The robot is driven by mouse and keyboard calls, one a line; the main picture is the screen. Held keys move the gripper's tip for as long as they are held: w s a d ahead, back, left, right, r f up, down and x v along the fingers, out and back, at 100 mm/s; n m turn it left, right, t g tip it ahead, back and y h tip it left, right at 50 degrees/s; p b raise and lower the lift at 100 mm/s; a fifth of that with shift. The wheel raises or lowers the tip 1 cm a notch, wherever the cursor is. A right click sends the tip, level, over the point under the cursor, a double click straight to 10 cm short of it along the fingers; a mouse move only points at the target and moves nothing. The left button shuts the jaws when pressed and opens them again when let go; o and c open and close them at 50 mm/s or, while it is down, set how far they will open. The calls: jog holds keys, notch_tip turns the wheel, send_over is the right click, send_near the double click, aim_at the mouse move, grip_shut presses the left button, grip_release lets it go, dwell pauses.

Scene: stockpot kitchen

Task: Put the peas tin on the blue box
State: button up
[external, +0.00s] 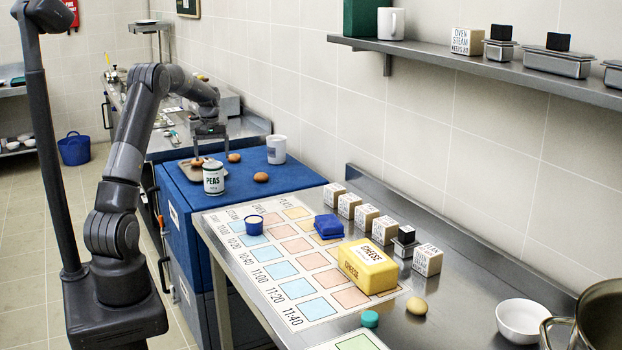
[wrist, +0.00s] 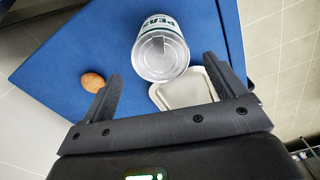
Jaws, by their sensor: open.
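The peas tin (external: 213,179), white with a dark green band, stands upright on the top of a large blue cabinet (external: 215,198). A small dark blue box (external: 328,227) lies on the printed sheet on the steel table. My gripper (external: 210,136) is open and empty above the cabinet top, slightly behind and above the tin. In the wrist view the tin's lid (wrist: 160,56) shows ahead, between the directions of the two spread fingers, and neither finger is closed on it. The tin's underside is hidden.
A pale tray (external: 183,168), several brown eggs (external: 261,177) and a white mug (external: 276,150) share the cabinet top. On the table are a yellow cheese box (external: 368,268), a blue cup (external: 254,224) and a row of labelled cubes (external: 366,217). A shelf (external: 480,66) overhangs the table.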

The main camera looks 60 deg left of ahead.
jog(key=shift+r, duration=2)
jog(key=d+r+m+t+y, duration=0.1)
jog(key=d+r+m, duration=0.35)
jog(key=d, duration=0.95)
jog(key=d+r+m+t, duration=0.1)
jog(key=d+r+m, duration=0.1)
jog(key=d+r, duration=0.85)
jog(key=s+d+f+m+t, duration=0.1)
jog(key=s+d+f+m, duration=0.2)
jog(key=s+d, duration=0.6)
jog(key=s+d+f+m+t+h, duration=0.1)
jog(key=s+d+m, duration=0.5)
jog(key=d, duration=0.9)
jog(key=s+f+t, duration=0.1)
jog(key=s+f, duration=0.1)
jog(key=s, duration=0.1)
jog(key=shift+s+d+t, duration=0.2)
jog(key=shift+d+t, duration=0.05)
jog(key=shift+t, duration=0.05)
